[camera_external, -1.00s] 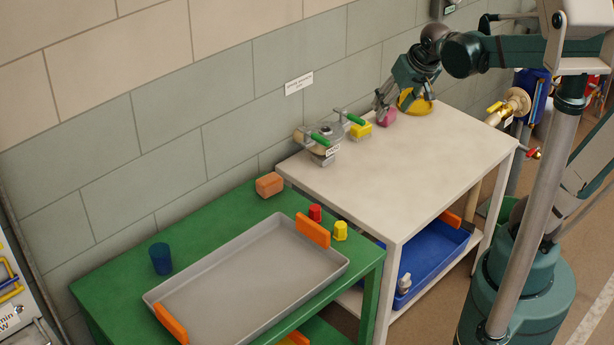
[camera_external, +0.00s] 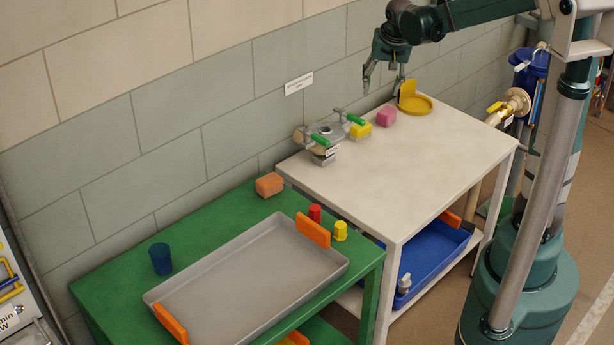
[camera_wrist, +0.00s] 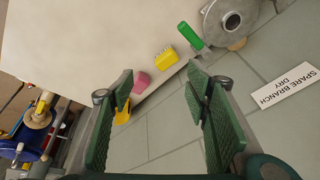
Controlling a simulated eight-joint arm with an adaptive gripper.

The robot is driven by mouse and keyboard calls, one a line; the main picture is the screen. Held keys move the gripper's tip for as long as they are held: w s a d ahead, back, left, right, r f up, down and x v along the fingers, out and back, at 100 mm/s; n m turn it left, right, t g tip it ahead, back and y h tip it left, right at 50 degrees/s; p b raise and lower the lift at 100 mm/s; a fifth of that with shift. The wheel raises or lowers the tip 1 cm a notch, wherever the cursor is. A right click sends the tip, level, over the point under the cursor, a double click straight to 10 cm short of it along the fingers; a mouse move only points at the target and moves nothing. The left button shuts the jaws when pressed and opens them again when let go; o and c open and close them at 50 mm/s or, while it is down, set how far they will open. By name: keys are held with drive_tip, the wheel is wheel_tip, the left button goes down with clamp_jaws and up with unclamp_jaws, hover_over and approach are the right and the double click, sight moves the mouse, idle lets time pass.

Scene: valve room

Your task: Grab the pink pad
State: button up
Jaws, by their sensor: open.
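In the wrist view the pink pad (camera_wrist: 141,82) shows beyond the left finger. My gripper (camera_external: 383,88) is open and empty, above the pad and near the wall. Its two fingers also show in the wrist view (camera_wrist: 162,95), spread apart, with no contact with the pad.
A valve fitting with green handles (camera_external: 327,138) sits left of the yellow block. The green table (camera_external: 130,235) carries a grey tray (camera_external: 250,275), an orange block (camera_external: 269,184) and a blue cup (camera_external: 160,258). The white table's front is clear. The wall stands close behind.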

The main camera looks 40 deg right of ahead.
drive_tip(key=w+d+f+m+g+p, duration=0.2)
drive_tip(key=w+d+f+m, duration=0.2)
drive_tip(key=w+d+f, duration=0.4)
drive_tip(key=m+p, duration=0.2)
drive_tip(key=m, duration=0.1)
hover_over(381, 115)
drive_tip(key=a, duration=0.2)
drive_tip(key=shift+g, duration=0.4)
drive_tip(key=f, duration=0.6)
drive_tip(key=shift+s+d+f, duration=0.1)
drive_tip(key=shift+s+f, duration=0.15)
drive_tip(key=shift+f, duration=0.1)
drive_tip(key=shift+w+d+f, duration=0.1)
drive_tip(key=shift+d+f, duration=0.15)
drive_tip(key=shift+f, duration=0.05)
drive_tip(key=shift+f, duration=0.15)
drive_tip(key=shift+d+f+b, duration=0.2)
drive_tip(key=shift+f+b, duration=0.15)
drive_tip(key=shift+f, duration=0.8)
drive_tip(key=shift+f, duration=0.15)
drive_tip(key=shift+w+d+f+b, duration=0.1)
drive_tip(key=shift+d+f+b, duration=0.15)
drive_tip(key=shift+f, duration=0.55)
drive_tip(key=shift+w+d+f+b, duration=0.1)
drive_tip(key=shift+d+f+b, duration=0.15)
drive_tip(key=shift+f, duration=0.55)
drive_tip(key=shift+d+f+b, duration=0.15)
drive_tip(key=shift+f+b, duration=0.1)
drive_tip(key=shift+f, duration=0.55)
